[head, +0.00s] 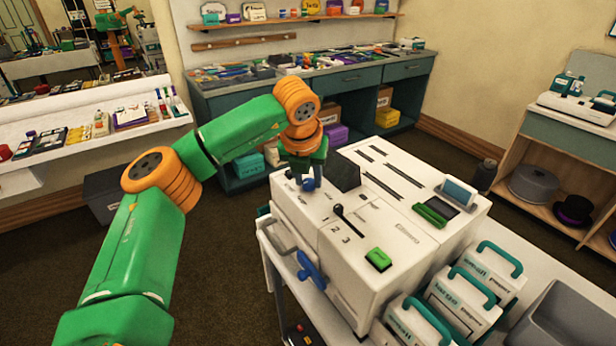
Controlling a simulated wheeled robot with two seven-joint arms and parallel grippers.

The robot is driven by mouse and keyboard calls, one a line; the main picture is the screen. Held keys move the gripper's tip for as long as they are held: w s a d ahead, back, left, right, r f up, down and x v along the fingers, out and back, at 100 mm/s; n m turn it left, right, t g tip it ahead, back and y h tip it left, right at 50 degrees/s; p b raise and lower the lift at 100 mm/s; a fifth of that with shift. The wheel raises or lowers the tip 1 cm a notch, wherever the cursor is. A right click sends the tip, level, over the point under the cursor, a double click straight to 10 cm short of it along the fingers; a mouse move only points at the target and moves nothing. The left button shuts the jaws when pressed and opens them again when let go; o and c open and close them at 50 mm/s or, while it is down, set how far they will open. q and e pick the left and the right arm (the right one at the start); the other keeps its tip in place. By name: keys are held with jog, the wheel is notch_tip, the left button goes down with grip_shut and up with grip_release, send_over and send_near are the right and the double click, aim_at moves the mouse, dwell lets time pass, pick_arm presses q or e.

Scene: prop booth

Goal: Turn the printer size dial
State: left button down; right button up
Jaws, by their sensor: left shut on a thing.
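The printer (350,250) is a large white box on a white cart. Its top has dark slots, a dark panel, a black lever (340,211) near printed numbers, and green and blue parts. A blue crank-like handle (311,268) is on its front left side. My left gripper (308,183) reaches down to the printer's top at the back left. It is shut on a small knob there, which seems to be the size dial; my gripper mostly hides it, so its setting cannot be read. My right gripper is not in view.
Several white cartridges with teal handles (484,272) stand on the cart beside the printer, next to a grey bin (575,318). A teal workbench (350,82) runs behind. A wooden shelf unit (560,150) stands at right. Brown carpet is open left of the cart.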

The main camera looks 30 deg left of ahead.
pick_arm(q)
jog(key=shift+m, duration=0.3)
jog(key=shift+a+m+h, duration=0.1)
jog(key=shift+m+h, duration=0.4)
jog(key=shift+m, duration=0.4)
jog(key=shift+a+m+h+p, duration=0.1)
jog(key=shift+m+h+p, duration=0.25)
jog(key=shift+m, duration=0.45)
jog(key=m+h+p, duration=0.1)
jog(key=m+p, duration=0.1)
jog(key=m, duration=0.1)
jog(key=shift+a+r, duration=0.1)
jog(key=shift+r, duration=0.05)
jog(key=shift+m+h+p, duration=0.45)
jog(key=shift+m+p, duration=0.2)
jog(key=shift+m, duration=0.35)
jog(key=c, duration=0.5)
grip_release()
jog(key=shift+f, duration=0.2)
jog(key=shift+c, duration=0.2)
